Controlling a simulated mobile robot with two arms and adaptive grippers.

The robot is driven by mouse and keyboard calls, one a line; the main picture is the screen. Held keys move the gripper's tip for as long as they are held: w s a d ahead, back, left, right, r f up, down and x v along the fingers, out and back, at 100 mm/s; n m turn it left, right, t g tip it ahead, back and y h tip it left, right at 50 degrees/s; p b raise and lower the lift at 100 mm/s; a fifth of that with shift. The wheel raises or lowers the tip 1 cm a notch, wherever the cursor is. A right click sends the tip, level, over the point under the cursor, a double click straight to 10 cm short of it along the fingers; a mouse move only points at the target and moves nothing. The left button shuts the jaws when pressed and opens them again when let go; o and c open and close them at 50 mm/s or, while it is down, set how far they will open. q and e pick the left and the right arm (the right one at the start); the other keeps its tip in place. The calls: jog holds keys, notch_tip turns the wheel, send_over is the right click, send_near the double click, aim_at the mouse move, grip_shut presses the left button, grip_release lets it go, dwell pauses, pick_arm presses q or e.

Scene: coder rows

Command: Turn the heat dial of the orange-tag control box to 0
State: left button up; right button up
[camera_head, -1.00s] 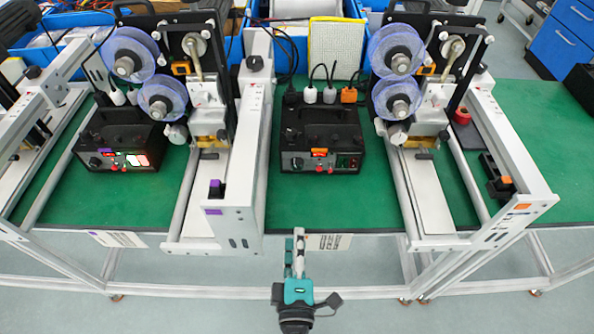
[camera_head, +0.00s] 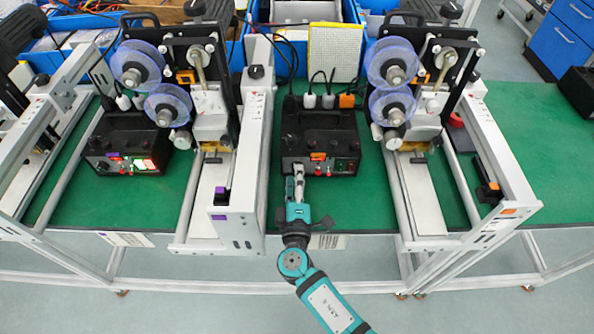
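The orange-tag control box (camera_head: 320,135) is a black box on the green table, right of the picture's centre line. Its orange tag (camera_head: 319,157) sits on the front panel, with small red knobs or lights below. My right gripper (camera_head: 296,174) reaches in from the front, its fingertips at the left end of that panel, where they cover the heat dial. Whether the fingers touch or close around the dial is too small to tell, and the dial's setting is hidden. My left gripper is not in view.
A similar black box with a purple tag (camera_head: 113,156) and lit display stands to the left. Reel machines with blue discs (camera_head: 391,63) and pale metal frames (camera_head: 243,170) flank the orange-tag box. Green table (camera_head: 355,205) is clear before it.

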jog(key=shift+w, duration=0.7)
grip_shut()
jog(key=shift+f+n+b, duration=0.15)
jog(key=shift+n+b, duration=0.25)
jog(key=shift+n, duration=0.6)
jog(key=n, duration=0.3)
jog(key=shift+n, duration=0.4)
grip_release()
jog(key=shift+s, duration=0.15)
